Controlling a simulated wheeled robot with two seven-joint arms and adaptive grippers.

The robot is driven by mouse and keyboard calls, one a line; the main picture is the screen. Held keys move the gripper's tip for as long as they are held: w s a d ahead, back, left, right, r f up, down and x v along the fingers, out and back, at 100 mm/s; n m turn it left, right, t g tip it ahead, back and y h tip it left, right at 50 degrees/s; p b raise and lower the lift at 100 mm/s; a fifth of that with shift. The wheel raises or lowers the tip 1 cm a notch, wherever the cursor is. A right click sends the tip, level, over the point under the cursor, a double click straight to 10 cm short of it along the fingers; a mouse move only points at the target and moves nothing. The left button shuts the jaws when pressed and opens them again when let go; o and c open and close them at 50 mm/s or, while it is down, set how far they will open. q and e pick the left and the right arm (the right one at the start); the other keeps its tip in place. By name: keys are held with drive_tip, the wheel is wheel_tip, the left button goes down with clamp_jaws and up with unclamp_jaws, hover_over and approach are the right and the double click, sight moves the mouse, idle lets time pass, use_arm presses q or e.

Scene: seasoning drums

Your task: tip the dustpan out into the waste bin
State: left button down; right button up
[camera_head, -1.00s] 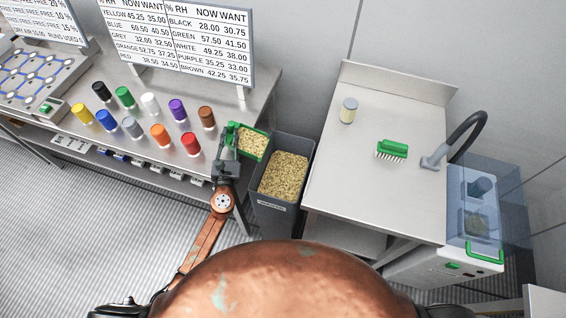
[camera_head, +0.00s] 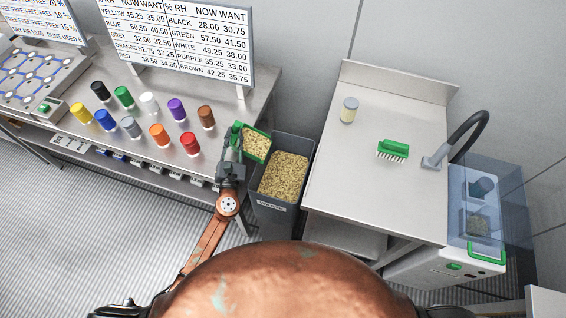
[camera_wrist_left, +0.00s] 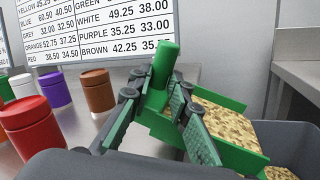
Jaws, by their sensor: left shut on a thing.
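The green dustpan (camera_head: 256,145) holds a layer of pale yellow-brown crumbs. It is at the left rim of the grey waste bin (camera_head: 282,212), which is filled with similar crumbs. My left gripper (camera_head: 237,140) is shut on the dustpan's green handle. In the left wrist view the gripper (camera_wrist_left: 157,100) has its fingers on both sides of the handle, and the dustpan (camera_wrist_left: 232,152) lies beyond it, tilted down to the right toward the waste bin (camera_wrist_left: 290,142). Crumbs still lie on the pan. My right gripper is not in view.
Several coloured drums, including a red one (camera_head: 190,144), stand on the left table close to my left gripper. The steel table (camera_head: 375,190) right of the bin bears a green brush (camera_head: 393,149) and a small jar (camera_head: 349,110). A sign board (camera_head: 180,40) stands behind the drums.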

sight(249, 150)
use_arm(q)
drive_tip(key=shift+s+d+r+m+b, duration=0.15)
drive_tip(key=shift+d+m, duration=0.15)
drive_tip(key=shift+d, duration=0.15)
drive_tip(key=shift+s+d+f+m+b, duration=0.1)
drive_tip(key=shift+d+m+b, duration=0.05)
drive_tip(key=shift+d+m, duration=0.2)
drive_tip(key=shift+s+d+f+m+t+h+b, duration=0.2)
drive_tip(key=shift+d+f+m+b, duration=0.1)
drive_tip(key=shift+d+m+b, duration=0.25)
drive_tip(key=shift+s+d+f+m+t+h+b, duration=0.15)
drive_tip(key=shift+d+f+m+b, duration=0.2)
drive_tip(key=shift+d, duration=0.25)
drive_tip(key=shift+s+d, duration=0.1)
drive_tip(key=shift+d, duration=0.15)
drive_tip(key=shift+d+r+m, duration=0.15)
drive_tip(key=shift+m, duration=0.1)
drive_tip(key=shift+s+d+r+m+t+h, duration=0.3)
drive_tip(key=shift+d+r+m, duration=0.25)
drive_tip(key=shift+d+m, duration=0.25)
drive_tip(key=shift+s+d+r+m+h, duration=0.25)
drive_tip(key=shift+d+r+m+h, duration=0.2)
drive_tip(key=shift+d+m, duration=0.35)
drive_tip(key=shift+s+d+r+m+h, duration=0.25)
drive_tip(key=shift+d+r+m, duration=0.2)
drive_tip(key=shift+m, duration=0.55)
idle(0.4)
